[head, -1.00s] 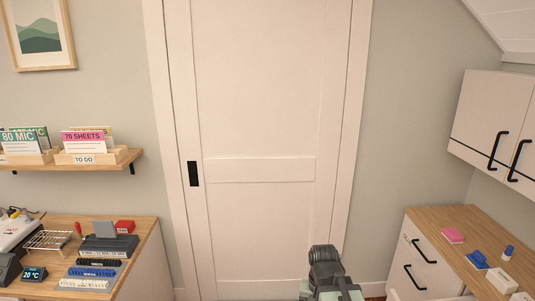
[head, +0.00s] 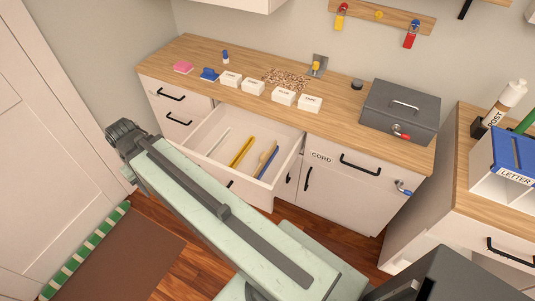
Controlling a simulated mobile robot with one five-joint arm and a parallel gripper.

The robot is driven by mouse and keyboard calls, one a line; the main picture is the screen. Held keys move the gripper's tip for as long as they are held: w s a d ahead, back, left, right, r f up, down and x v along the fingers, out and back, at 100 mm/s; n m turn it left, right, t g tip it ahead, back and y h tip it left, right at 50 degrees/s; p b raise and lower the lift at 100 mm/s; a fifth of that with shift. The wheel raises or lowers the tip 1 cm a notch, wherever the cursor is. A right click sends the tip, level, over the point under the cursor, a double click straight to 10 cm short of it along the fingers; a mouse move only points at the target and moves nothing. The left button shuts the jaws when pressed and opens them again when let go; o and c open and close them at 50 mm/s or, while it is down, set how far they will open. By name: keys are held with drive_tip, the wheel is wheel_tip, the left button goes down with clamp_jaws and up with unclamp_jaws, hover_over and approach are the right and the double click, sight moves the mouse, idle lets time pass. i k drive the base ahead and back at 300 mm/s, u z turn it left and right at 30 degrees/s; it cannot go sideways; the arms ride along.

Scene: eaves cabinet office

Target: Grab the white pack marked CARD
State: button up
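Several small white packs stand in a row on the wooden counter in the head view: one at the left end (head: 230,79), two in the middle (head: 253,87) (head: 283,97), and one at the right end (head: 310,103). Each carries dark lettering too small to read surely, so I cannot tell which is marked CARD. My gripper (head: 122,136) is at the left, low beside the cabinet and well apart from the packs. Its fingers are too small and dark to show whether they are open.
An open drawer (head: 212,119) holding pens or tools juts out below the packs. A pink block (head: 183,67), a blue stamp-like item (head: 209,74) and a grey cash box (head: 400,110) share the counter. A letter tray (head: 500,165) stands at right.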

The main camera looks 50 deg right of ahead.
sight(255, 87)
drive_tip(key=z, duration=1.15)
drive_tip(key=i, duration=0.75)
drive_tip(key=u, duration=3.2)
